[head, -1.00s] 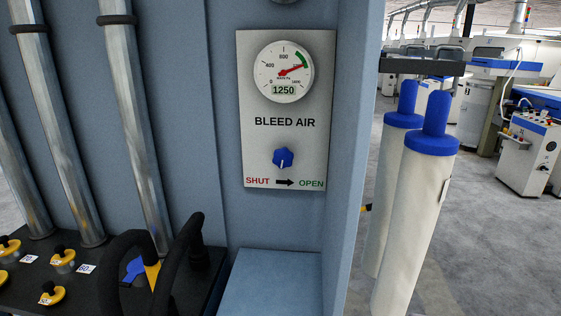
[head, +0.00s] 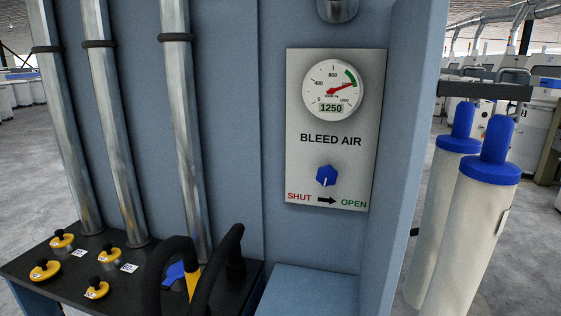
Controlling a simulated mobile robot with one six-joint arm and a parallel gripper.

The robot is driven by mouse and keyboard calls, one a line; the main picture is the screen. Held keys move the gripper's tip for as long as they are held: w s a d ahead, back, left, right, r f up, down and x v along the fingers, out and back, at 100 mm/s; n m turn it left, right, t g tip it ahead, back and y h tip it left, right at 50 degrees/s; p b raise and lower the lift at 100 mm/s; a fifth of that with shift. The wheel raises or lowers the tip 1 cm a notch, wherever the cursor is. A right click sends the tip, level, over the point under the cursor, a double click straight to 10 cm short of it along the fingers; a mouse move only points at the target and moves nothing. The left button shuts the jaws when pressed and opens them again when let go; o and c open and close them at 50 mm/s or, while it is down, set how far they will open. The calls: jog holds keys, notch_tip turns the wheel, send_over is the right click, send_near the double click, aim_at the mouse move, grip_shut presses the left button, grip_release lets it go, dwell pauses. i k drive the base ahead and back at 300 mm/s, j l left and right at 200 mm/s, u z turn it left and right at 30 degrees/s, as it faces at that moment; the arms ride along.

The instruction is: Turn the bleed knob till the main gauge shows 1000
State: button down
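The main gauge (head: 333,90) is a round white dial on a light grey panel (head: 300,215) in the head view. Its red needle points right and slightly up, by the green arc, and its readout says 1250. The blue bleed knob (head: 327,176) sits below it, under the words BLEED AIR. A white mark on the knob points down. Red SHUT is printed at lower left and green OPEN at lower right, with a black arrow pointing right between them. My gripper is not in view, and nothing touches the knob.
Metal pipes (head: 128,130) rise on the left from a black bench (head: 75,292) with several yellow-based valves (head: 62,240). Black curved hoses (head: 212,270) stand up in front. A blue-grey ledge (head: 310,290) lies below the panel. White cylinders with blue caps (head: 472,230) stand right.

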aim_at(327, 175)
jog(key=i+j, duration=0.15)
jog(key=j, duration=0.2)
jog(key=i+j, duration=0.35)
jog(key=j, duration=0.3)
jog(key=i+j, duration=0.15)
jog(key=j, duration=0.2)
jog(key=i+j, duration=0.2)
jog(key=j+z, duration=0.05)
jog(key=j, duration=0.05)
